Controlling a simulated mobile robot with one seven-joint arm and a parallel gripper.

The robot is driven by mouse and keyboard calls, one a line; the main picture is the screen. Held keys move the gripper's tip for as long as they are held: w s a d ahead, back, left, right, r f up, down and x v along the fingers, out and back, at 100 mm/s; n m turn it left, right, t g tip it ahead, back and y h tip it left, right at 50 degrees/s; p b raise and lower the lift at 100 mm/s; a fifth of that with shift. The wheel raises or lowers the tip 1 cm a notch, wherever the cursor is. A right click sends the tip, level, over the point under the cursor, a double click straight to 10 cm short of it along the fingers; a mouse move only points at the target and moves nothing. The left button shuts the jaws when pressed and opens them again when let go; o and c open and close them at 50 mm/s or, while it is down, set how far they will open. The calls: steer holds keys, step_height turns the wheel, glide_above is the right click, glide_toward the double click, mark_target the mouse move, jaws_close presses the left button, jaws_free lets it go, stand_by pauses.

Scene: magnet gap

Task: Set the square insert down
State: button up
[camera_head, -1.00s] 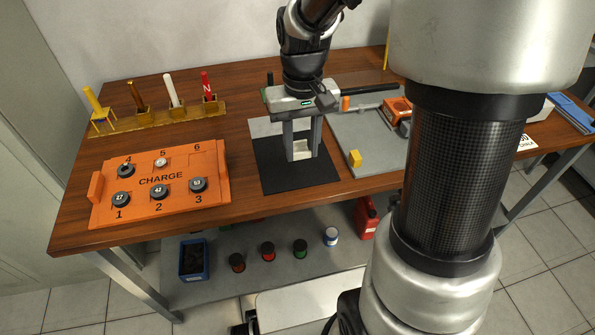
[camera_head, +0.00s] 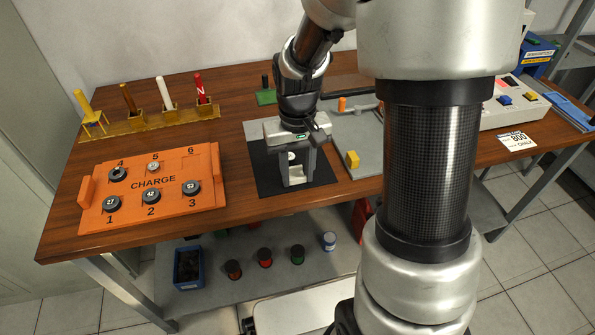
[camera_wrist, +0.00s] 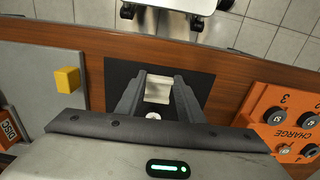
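The square insert (camera_head: 297,172) is a small cream-white block between the two grey fingers of my gripper (camera_head: 297,178). My fingers are shut on its sides, low over the front part of a black mat (camera_head: 262,178). In the wrist view the insert (camera_wrist: 158,88) shows between the fingertips (camera_wrist: 163,84), with the mat (camera_wrist: 118,75) around and behind it. I cannot tell whether its underside touches the mat. A small pale round thing (camera_wrist: 154,116) shows between the fingers, and I cannot tell whether it belongs to the insert.
An orange CHARGE board (camera_head: 150,190) with several numbered discs lies left of the mat. A yellow block (camera_head: 352,159) stands on a grey plate (camera_head: 364,134) to the right. A rack (camera_head: 150,125) with coloured rods stands at the back left. The table's front edge is close.

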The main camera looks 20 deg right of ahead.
steer(key=o, duration=0.3)
